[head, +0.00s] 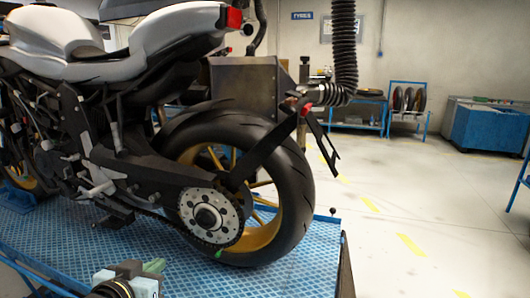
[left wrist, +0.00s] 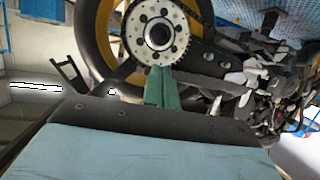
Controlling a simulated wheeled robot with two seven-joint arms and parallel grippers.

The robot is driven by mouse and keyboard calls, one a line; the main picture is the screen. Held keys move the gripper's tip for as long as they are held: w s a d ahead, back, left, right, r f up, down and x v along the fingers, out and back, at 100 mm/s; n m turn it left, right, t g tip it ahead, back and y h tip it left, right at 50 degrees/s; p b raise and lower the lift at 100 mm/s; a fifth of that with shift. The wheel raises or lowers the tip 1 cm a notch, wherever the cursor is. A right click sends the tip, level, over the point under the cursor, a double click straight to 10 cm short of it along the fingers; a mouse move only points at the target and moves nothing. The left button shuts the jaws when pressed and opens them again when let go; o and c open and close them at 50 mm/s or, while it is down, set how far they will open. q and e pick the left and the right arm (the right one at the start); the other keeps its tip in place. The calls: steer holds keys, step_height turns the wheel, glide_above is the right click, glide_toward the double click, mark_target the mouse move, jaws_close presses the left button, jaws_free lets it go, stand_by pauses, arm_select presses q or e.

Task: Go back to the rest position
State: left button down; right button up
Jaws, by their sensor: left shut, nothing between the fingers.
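My left gripper (head: 155,266) is at the bottom of the head view, low in front of the motorcycle lift. In the left wrist view its green fingers (left wrist: 161,72) are together, with nothing between them. They point toward the rear sprocket (left wrist: 158,33) and overlap its edge in the picture; I cannot tell the exact gap. In the head view the sprocket (head: 210,217) is apart from the gripper, up and to the right. The motorcycle (head: 100,68) stands on the blue lift (head: 185,275). My right gripper is not in view.
The rear tyre (head: 298,200) stands near the lift's right edge. A black ribbed hose (head: 344,45) hangs behind the motorcycle. A blue wheel rack (head: 408,112) and a blue bin (head: 490,125) stand at the back. The floor on the right is mostly clear.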

arm_select(q)
steer(key=s+f+g+y, duration=0.1)
steer(key=s+f+g, duration=0.4)
steer(key=s, duration=0.4)
steer(key=s+f+g, duration=0.2)
steer(key=s+f, duration=0.6)
steer(key=s, duration=0.2)
steer(key=s+f+g+y, duration=0.1)
steer(key=s+f+g, duration=0.4)
steer(key=s, duration=0.4)
step_height(320, 180, down, 27)
steer(key=b, duration=0.3)
steer(key=s+a+f+g+b, duration=0.1)
steer(key=s+a+f+b, duration=0.1)
steer(key=s+f, duration=1.5)
steer(key=shift+s+a+f+m, duration=0.2)
steer(key=shift+s+f+m, duration=0.15)
steer(key=shift+f, duration=0.4)
steer(key=shift+w, duration=0.1)
